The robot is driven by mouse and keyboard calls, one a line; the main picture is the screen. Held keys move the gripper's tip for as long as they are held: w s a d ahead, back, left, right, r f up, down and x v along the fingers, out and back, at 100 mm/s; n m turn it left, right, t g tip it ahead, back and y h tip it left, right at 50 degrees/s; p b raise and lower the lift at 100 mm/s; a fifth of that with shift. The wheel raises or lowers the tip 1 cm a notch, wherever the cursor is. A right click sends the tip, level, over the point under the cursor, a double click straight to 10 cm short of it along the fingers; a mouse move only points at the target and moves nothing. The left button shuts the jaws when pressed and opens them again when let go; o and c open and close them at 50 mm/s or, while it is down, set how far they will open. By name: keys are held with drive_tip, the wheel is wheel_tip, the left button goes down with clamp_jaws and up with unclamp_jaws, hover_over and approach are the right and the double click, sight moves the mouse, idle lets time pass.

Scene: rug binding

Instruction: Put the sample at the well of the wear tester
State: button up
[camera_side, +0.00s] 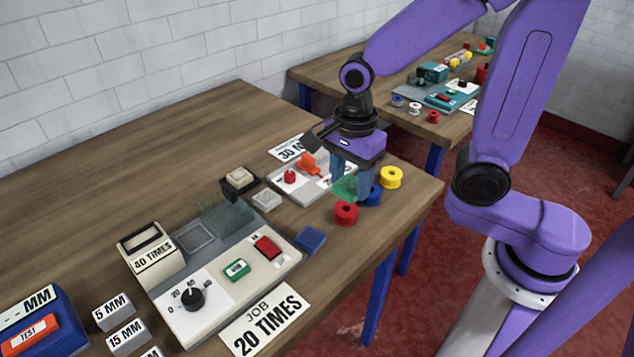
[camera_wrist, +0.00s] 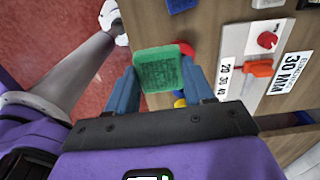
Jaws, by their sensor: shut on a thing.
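My gripper (camera_side: 354,188) is shut on a green square sample (camera_side: 347,187), held above the right end of the table. In the wrist view the green sample (camera_wrist: 158,70) sits between the two blue fingers (camera_wrist: 160,88), its patterned face toward the camera. The wear tester (camera_side: 214,305) lies at the lower left of my gripper in the side view, with a dial, a green button and a red switch. A square outlined well (camera_side: 195,237) shows in its grey rear part. A dark grey block (camera_side: 232,216) stands beside the well.
Red (camera_side: 345,213), blue (camera_side: 374,196) and yellow (camera_side: 391,177) spools stand close to my gripper. A white device with an orange lever (camera_side: 308,164) is behind. A "40 TIMES" box (camera_side: 152,250) stands at the tester's left.

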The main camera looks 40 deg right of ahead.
drive_tip(key=shift+s+r, duration=0.1)
drive_tip(key=shift+s, duration=0.05)
drive_tip(key=w+a+r, duration=0.1)
drive_tip(key=w+a, duration=0.4)
drive_tip(key=a, duration=0.3)
drive_tip(key=w+a, duration=0.5)
drive_tip(key=a, duration=0.2)
hover_over(195, 239)
wheel_tip(195, 239, down, 9)
drive_tip(key=shift+d+f, duration=0.1)
drive_tip(key=shift+f, duration=0.05)
drive_tip(key=shift+w+f, duration=0.1)
drive_tip(key=shift+f, duration=1.55)
drive_tip(key=shift+f, duration=0.4)
